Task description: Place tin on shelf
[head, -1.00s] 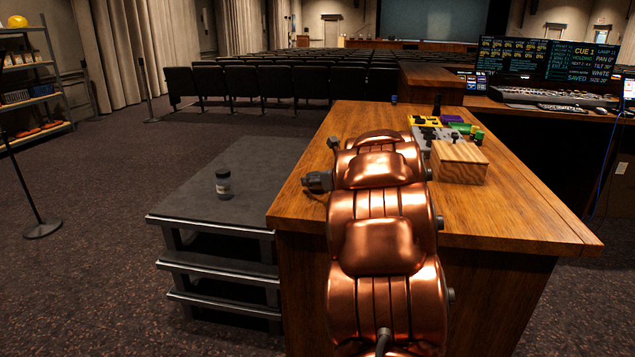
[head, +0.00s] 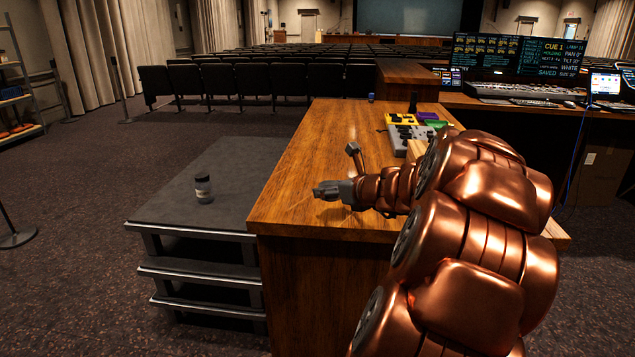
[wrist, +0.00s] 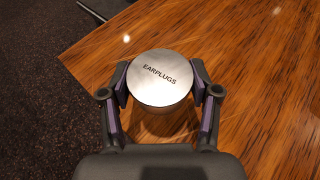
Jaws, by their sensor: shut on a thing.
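A round silver tin (wrist: 160,78) with "EARPLUGS" on its lid sits between the fingers of my gripper (wrist: 162,88) in the wrist view. The fingers touch it on both sides, and the wooden desk top lies below. In the head view my gripper (head: 322,191) is over the near left part of the desk, pointing left. The tin is hard to make out there. A metal shelf rack (head: 12,95) stands at the far left, cut off by the picture edge.
The wooden desk (head: 310,150) has a clear near left corner; coloured boxes (head: 408,138) stand farther back. A black stepped platform (head: 190,222) adjoins the desk on the left, with a dark jar (head: 203,188) on it. Carpet (head: 85,165) lies open left of the platform.

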